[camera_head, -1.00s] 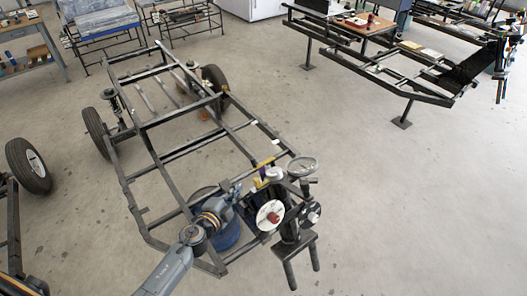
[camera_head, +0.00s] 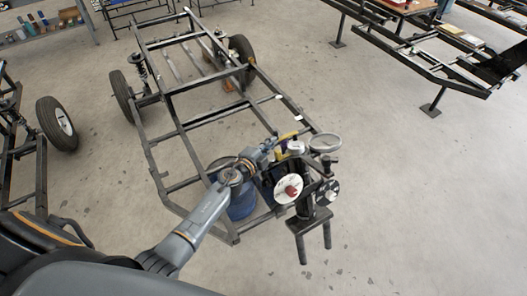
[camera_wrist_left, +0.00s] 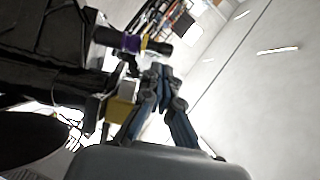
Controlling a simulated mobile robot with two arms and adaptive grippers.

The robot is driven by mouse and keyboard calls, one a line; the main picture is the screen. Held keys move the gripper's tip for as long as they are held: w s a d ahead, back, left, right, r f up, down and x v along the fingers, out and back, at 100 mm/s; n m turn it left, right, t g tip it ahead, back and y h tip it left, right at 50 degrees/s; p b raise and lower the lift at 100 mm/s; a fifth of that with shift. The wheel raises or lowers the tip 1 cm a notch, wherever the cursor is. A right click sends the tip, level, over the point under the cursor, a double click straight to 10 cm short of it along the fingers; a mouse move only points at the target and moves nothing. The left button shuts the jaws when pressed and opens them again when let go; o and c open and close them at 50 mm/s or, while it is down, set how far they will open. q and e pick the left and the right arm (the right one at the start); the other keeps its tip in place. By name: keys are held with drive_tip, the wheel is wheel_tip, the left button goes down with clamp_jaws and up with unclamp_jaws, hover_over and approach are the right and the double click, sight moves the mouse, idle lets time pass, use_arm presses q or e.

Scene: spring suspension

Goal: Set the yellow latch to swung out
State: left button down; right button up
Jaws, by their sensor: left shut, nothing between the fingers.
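A small yellow part (camera_head: 287,136), probably the yellow latch, shows as a slanted strip at the top of the dark mechanism (camera_head: 305,190) on the front end of the chassis. In the left wrist view a yellow block (camera_wrist_left: 121,108) sits close to the left of my fingers. I cannot tell whether these are the same part, nor how far the latch is swung. My left gripper (camera_head: 270,146) is at the left side of the mechanism, next to the yellow strip. Its fingers (camera_wrist_left: 158,72) are shut and empty in the wrist view. My right gripper is not in view.
The mechanism carries a round dial (camera_head: 325,142), a white disc with a red hub (camera_head: 289,188) and two dark legs. A blue drum (camera_head: 242,203) stands below my left arm. A wheel (camera_head: 57,124) is at the left. The floor to the right is open.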

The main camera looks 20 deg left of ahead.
use_arm(q)
drive_tip(key=shift+x, duration=1.05)
drive_tip(key=shift+a+b, duration=0.1)
drive_tip(key=shift+b, duration=0.25)
drive_tip(key=shift+w+a+f+m+h+b, duration=0.2)
drive_tip(key=shift+a+f+m+h+b, duration=0.15)
drive_tip(key=shift+b, duration=0.4)
